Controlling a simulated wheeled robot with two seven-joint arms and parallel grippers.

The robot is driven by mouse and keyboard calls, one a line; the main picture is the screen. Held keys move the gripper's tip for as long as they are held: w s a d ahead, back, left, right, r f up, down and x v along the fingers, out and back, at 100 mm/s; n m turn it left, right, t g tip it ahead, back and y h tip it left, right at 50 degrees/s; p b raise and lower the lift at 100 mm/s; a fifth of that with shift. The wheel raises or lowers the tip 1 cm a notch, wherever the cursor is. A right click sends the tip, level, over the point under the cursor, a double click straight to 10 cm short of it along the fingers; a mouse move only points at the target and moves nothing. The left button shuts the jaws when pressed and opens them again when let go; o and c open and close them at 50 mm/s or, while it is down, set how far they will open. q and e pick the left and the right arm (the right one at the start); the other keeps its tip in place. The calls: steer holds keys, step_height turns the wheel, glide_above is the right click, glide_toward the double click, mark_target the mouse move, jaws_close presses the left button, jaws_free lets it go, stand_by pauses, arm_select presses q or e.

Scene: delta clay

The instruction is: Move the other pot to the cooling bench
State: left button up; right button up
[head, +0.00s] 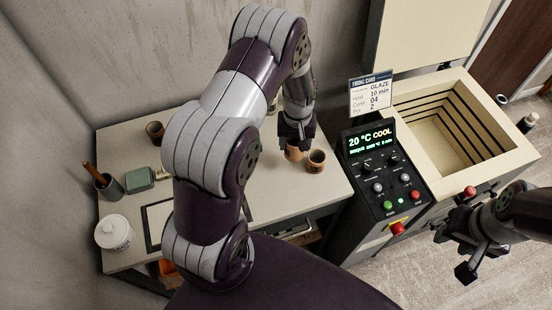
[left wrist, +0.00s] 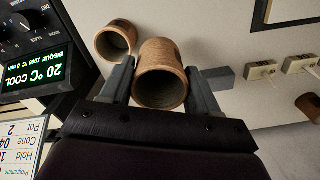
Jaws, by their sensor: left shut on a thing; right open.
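My left gripper (head: 294,146) is shut on a brown clay pot (head: 293,154) over the right end of the pale bench (head: 297,192). In the left wrist view the fingers (left wrist: 161,88) lie on either side of this held pot (left wrist: 160,60), its mouth facing the camera. I cannot tell whether its base touches the bench. A second brown pot (head: 316,160) stands close beside it and also shows in the left wrist view (left wrist: 115,40). A darker pot (head: 155,131) stands at the bench's far left. My right gripper (head: 452,254) is open and empty at the lower right.
An open kiln (head: 484,178) with an empty-looking chamber stands right of the bench. Its control panel (head: 383,175) reads 20 °C COOL, below a firing card (head: 371,93). A tool cup (head: 109,186), green box (head: 140,179) and white jar (head: 114,233) occupy the bench's left.

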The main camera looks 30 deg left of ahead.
arm_select(q)
steer(key=s+f, duration=0.1)
steer(key=f, duration=0.1)
steer(key=s+f+p, duration=0.1)
steer(key=s+f, duration=0.1)
steer(key=s+a+f, duration=0.1)
steer(key=f, duration=0.1)
steer(key=shift+s+f+p, duration=0.4)
steer(key=shift+w+f, duration=0.1)
steer(key=shift+f, duration=0.2)
steer(key=o, duration=1.1)
